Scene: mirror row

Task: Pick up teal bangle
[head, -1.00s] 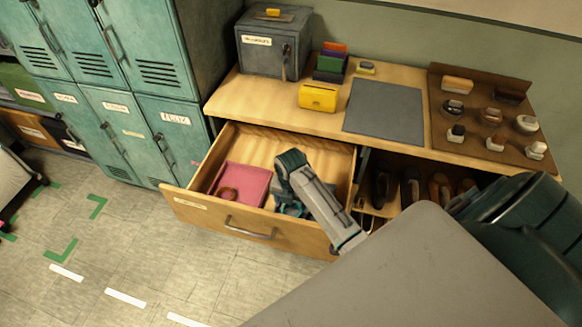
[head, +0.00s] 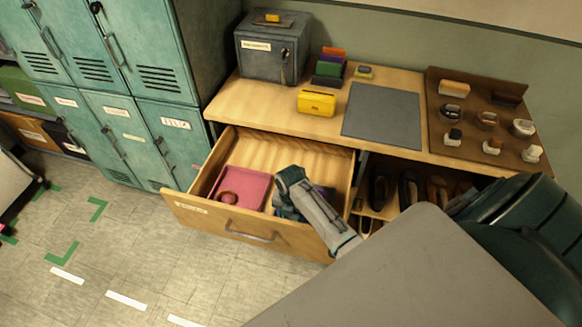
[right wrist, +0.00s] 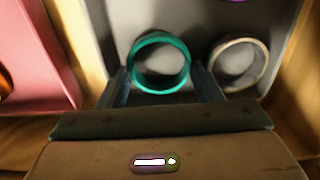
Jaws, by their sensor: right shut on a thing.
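The teal bangle (right wrist: 160,38) lies in a grey tray (right wrist: 112,18) in the right wrist view. My right gripper (right wrist: 162,88) has one finger on each side of it and is shut on it across its width. In the head view my right gripper (head: 288,211) is down inside the open drawer (head: 290,146) and hides the teal bangle there. I cannot tell whether the bangle is lifted off the tray floor. My left gripper is not in view.
A cream bangle (right wrist: 265,65) lies right of the teal one, with a purple thing (right wrist: 236,1) beyond. A pink tray (head: 259,184) holding a brown bangle (head: 229,198) stands left in the drawer. The drawer's front panel (head: 205,218) and wooden walls surround the gripper.

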